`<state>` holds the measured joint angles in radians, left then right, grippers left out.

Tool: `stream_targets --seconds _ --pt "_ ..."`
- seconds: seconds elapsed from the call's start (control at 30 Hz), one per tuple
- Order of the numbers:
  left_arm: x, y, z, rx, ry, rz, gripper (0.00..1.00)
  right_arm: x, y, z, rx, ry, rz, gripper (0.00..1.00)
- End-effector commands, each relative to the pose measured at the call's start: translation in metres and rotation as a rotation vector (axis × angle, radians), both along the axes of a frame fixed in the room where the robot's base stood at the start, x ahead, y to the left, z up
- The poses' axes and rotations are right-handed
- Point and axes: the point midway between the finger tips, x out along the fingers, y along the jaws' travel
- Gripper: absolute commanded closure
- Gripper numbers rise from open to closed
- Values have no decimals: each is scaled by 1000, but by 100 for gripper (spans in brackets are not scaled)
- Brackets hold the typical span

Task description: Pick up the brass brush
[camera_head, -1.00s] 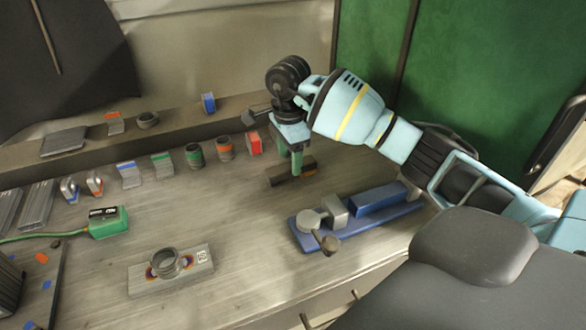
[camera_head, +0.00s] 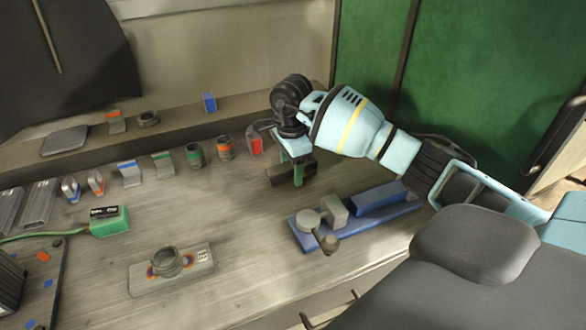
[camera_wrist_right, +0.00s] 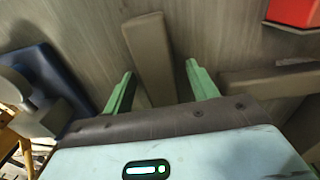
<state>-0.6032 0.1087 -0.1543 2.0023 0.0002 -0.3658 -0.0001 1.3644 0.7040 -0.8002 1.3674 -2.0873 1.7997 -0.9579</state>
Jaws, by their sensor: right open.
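A brown bar, which looks like the brush handle (camera_head: 279,177), lies on the workbench under my right gripper (camera_head: 298,178). In the right wrist view the brown bar (camera_wrist_right: 150,45) runs lengthwise between the two green fingers. The right gripper is open, with a finger on each side of the bar and a visible gap to each. I cannot tell whether the fingertips reach down to its height. No bristles or brass show clearly. My left gripper is not in view.
A blue vise (camera_head: 380,199) stands close on the near side. A red block (camera_head: 255,146) sits just beyond the gripper, and a second brown bar (camera_wrist_right: 270,80) shows beside it in the wrist view. A plate with a ring (camera_head: 190,277) lies front left; the bench centre is clear.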

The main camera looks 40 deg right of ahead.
Motion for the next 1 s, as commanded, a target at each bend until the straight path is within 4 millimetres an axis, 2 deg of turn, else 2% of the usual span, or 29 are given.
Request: stream_targets --seconds 0.37,0.77,1.0 --pt "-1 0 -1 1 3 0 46 0 0 -1 0 -1 -1 42" --pt "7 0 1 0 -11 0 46 0 0 -1 0 -1 -1 93" --pt "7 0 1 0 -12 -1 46 0 0 -1 0 -1 -1 95"
